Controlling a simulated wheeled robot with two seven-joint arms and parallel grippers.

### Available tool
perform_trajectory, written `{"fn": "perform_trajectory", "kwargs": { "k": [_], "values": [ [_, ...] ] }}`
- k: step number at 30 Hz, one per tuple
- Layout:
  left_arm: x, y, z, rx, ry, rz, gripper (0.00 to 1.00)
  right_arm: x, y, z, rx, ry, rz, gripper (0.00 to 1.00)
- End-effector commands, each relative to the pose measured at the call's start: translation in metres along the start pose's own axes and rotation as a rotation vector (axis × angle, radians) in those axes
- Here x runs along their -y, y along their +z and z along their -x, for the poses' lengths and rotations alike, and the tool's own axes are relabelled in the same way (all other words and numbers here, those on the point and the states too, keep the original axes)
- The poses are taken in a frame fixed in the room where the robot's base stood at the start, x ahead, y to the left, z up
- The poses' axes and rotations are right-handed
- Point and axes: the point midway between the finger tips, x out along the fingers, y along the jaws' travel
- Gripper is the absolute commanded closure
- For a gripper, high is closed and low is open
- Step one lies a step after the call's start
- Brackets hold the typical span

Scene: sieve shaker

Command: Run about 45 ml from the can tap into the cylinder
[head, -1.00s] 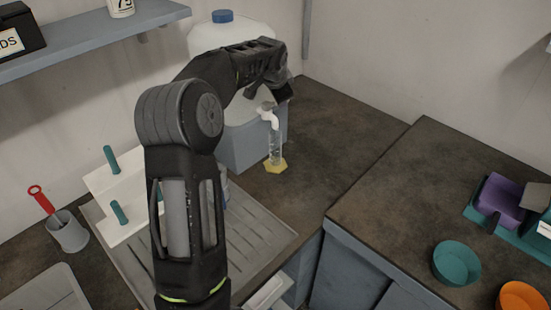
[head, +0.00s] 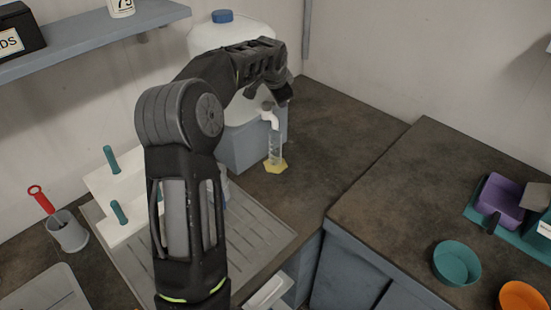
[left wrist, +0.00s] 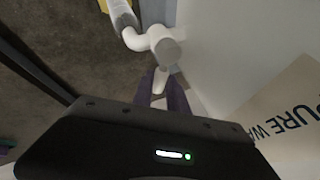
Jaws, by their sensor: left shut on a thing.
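The white water can (head: 215,36) has a blue cap and stands on a blue-grey block. Its white tap (head: 270,116) points down over the clear cylinder (head: 275,148), which stands upright on a yellow base (head: 275,167). I cannot make out a liquid level. My left gripper (head: 281,97) is at the tap's top. In the left wrist view, the purple-grey fingers of my left gripper (left wrist: 167,90) are shut on the pale tap lever (left wrist: 159,80), beside the tap body (left wrist: 150,40). Part of the cylinder (left wrist: 121,12) shows under the spout. My right gripper is out of view.
A grey draining tray (head: 255,235) and a white peg rack (head: 125,215) lie below my left arm. A cup with a red-handled tool (head: 68,235) is at left. A teal bowl (head: 456,263) and an orange bowl (head: 523,297) are on the right counter. Counter right of the cylinder is clear.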

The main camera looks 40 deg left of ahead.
Motion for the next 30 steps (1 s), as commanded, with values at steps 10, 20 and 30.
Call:
{"fn": "perform_trajectory", "kwargs": {
  "k": [10, 20, 30],
  "values": [
    [0.0001, 0.0016, -0.0003, 0.004, 0.001, 0.001, 1.0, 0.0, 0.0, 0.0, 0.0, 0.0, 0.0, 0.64],
    [0.0012, 0.0003, -0.0031, 0.037, -0.026, 0.061, 1.0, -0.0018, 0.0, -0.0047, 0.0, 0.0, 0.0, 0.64],
    [0.005, 0.0016, -0.0032, 0.07, -0.049, 0.121, 1.0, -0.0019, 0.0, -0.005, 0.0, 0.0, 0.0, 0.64]
  ]
}}
